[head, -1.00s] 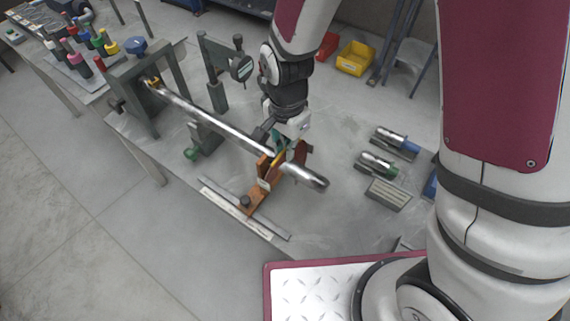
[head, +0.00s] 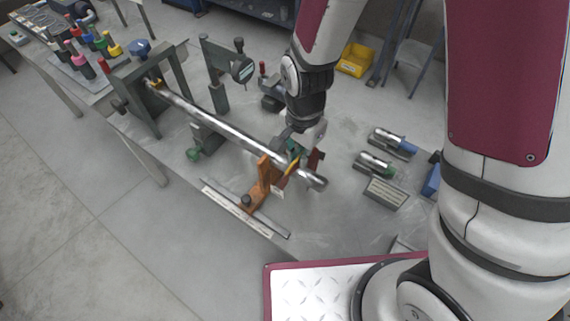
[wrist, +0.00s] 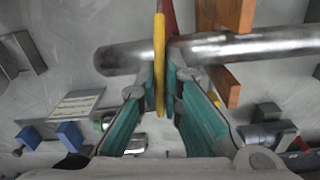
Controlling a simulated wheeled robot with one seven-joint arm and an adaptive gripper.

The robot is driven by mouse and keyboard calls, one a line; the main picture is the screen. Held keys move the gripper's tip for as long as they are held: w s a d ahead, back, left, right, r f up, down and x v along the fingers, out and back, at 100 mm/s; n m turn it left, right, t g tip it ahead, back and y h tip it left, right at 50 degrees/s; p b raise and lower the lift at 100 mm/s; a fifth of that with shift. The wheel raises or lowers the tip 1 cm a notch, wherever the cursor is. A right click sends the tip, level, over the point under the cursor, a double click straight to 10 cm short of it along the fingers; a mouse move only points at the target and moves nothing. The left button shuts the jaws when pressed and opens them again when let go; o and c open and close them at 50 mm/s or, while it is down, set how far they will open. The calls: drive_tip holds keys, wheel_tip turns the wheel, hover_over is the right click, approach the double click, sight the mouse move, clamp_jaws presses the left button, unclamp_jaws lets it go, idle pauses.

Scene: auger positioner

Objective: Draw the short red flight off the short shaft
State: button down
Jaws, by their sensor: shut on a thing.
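The silver shaft (head: 225,131) runs from the grey frame at the left to a free end at the right; the wrist view shows its free end (wrist: 120,58) at the left. The red flight (head: 316,160) is around the shaft near that end. In the wrist view its dark red part (wrist: 170,22) shows beyond the shaft, with a yellow strip (wrist: 160,60) crossing the shaft. My gripper (head: 294,152), with green-padded fingers (wrist: 163,100), is shut on the flight at the yellow strip. The flight's underside is hidden.
An orange-brown support (head: 264,178) stands under the shaft, just left of my gripper. A grey frame (head: 178,70) holds the shaft's far end. A dial gauge stand (head: 216,80) is behind. Two silver cylinders (head: 376,162) lie to the right.

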drive_tip(key=s+d+p, duration=0.3)
drive_tip(key=s+d, duration=0.5)
drive_tip(key=d, duration=0.2)
drive_tip(key=shift+d+p, duration=0.15)
drive_tip(key=shift+p, duration=0.15)
idle(2.0)
drive_tip(key=shift+s, duration=0.15)
